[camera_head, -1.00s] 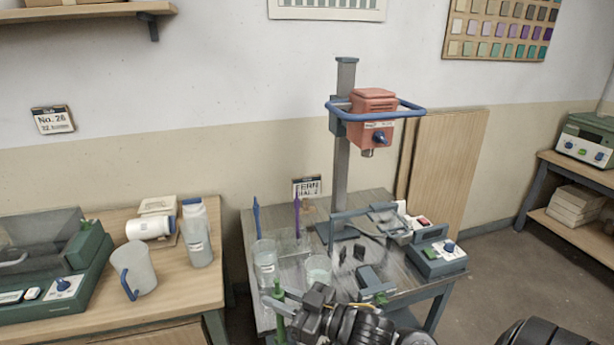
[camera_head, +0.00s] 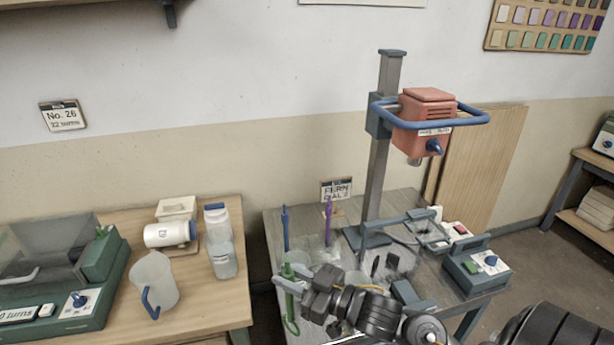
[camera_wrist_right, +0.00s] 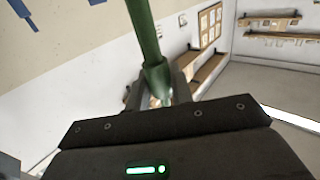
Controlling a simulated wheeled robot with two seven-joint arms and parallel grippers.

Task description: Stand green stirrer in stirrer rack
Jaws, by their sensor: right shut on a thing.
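The green stirrer (camera_head: 291,309) is in my right gripper (camera_head: 288,282), near the front left of the mixing table. It hangs roughly upright, its looped end low. In the right wrist view the green shaft (camera_wrist_right: 145,40) runs up from between the shut fingers. A blue stirrer (camera_head: 285,228) and a purple stirrer (camera_head: 328,222) stand upright behind the gripper, further back on the table. The rack around them is hard to make out among clear containers and partly hidden. My left gripper is not in view.
The mixer post (camera_head: 378,150) with its red head (camera_head: 425,115) and blue ring handle rises right of the stirrers. A green-grey control box (camera_head: 477,268) stands at the table's right. A jug (camera_head: 155,280) and a bottle (camera_head: 221,250) stand on the left bench.

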